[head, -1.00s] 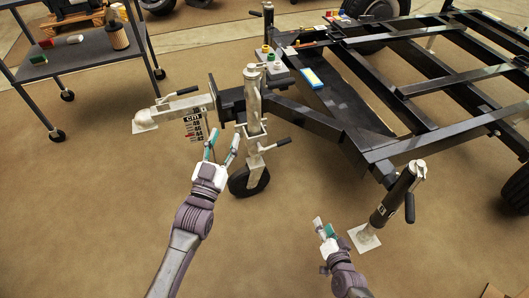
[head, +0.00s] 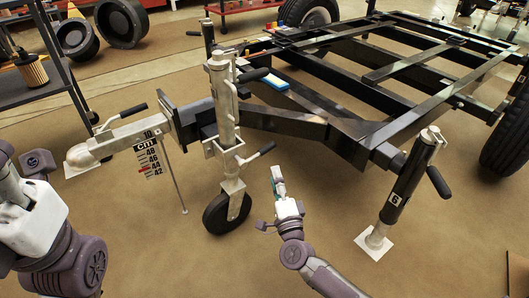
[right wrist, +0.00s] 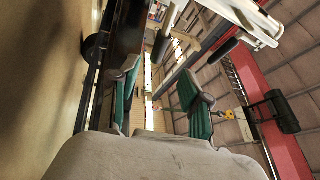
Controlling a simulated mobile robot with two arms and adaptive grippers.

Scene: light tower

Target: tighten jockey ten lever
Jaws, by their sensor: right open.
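The jockey wheel's silver post (head: 222,100) stands upright at the trailer's nose in the head view, with its black wheel (head: 228,212) below. The clamp lever (head: 259,153) sticks out to the right of the post, its black grip angled upward. My right gripper (head: 278,182) is open and empty, below and to the right of the lever and apart from it. Its green-padded fingers (right wrist: 160,98) show spread in the right wrist view. A black grip (right wrist: 223,50) beside pale metal lies above them there, probably the lever. My left arm is at the left edge; its fingers are out of sight.
A second handle (head: 252,75) juts out higher on the post. The coupling (head: 125,137) and a cm scale (head: 148,158) are left of it. A black jack (head: 408,185) with a white foot stands on the right. Floor in front is clear.

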